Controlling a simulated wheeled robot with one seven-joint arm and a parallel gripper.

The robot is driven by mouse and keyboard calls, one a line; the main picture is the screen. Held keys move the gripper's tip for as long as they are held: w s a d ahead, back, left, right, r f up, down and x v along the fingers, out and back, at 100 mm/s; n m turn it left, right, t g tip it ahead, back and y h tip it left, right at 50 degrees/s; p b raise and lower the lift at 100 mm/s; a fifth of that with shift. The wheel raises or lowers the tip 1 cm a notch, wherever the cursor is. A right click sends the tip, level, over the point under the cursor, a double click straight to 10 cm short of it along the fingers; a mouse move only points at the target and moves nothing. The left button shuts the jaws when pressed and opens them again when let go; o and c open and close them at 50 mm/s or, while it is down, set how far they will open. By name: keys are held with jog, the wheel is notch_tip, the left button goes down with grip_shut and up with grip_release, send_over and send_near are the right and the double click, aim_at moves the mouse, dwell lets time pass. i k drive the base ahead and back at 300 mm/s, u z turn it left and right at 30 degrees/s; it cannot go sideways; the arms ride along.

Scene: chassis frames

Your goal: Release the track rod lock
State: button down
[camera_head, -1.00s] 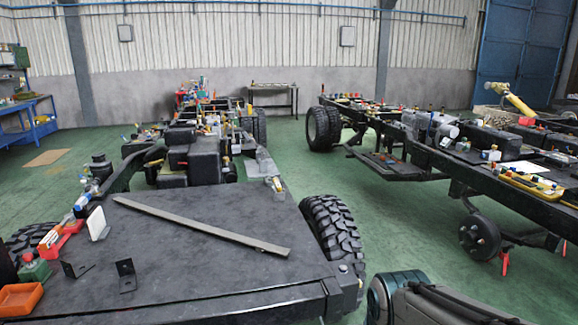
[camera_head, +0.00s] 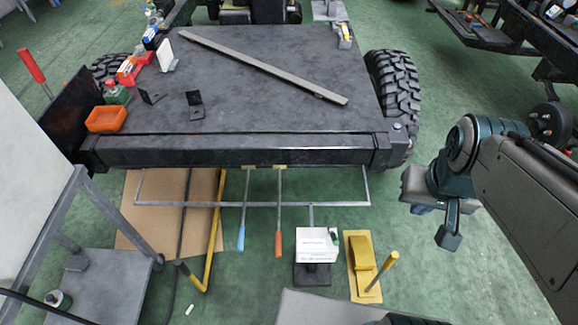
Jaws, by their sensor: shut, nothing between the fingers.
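The chassis frame (camera_head: 250,152) shows its near end, with a dark flat top plate (camera_head: 215,85). Two thin rods hang from the near beam, one with a blue handle (camera_head: 241,239) and one with an orange handle (camera_head: 278,243). A thin grey rectangular bar frame (camera_head: 330,205) sits just below the beam. I cannot tell which part is the track rod lock. My gripper (camera_head: 448,238) is shut and empty, to the right of the chassis end, pointing down and apart from everything.
A white box (camera_head: 317,238) stands on a dark base. Beside it is a yellow chock (camera_head: 361,254) with a handle. A yellow bent bar (camera_head: 213,240) is near a brown mat (camera_head: 150,215). A grey table (camera_head: 110,280) stands at left. Green floor is free at right.

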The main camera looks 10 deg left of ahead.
aim_at(278, 251)
jog(key=u, duration=1.55)
jog(key=k, duration=0.85)
jog(key=z, duration=1)
jog(key=i, duration=0.5)
jog(key=u, duration=0.05)
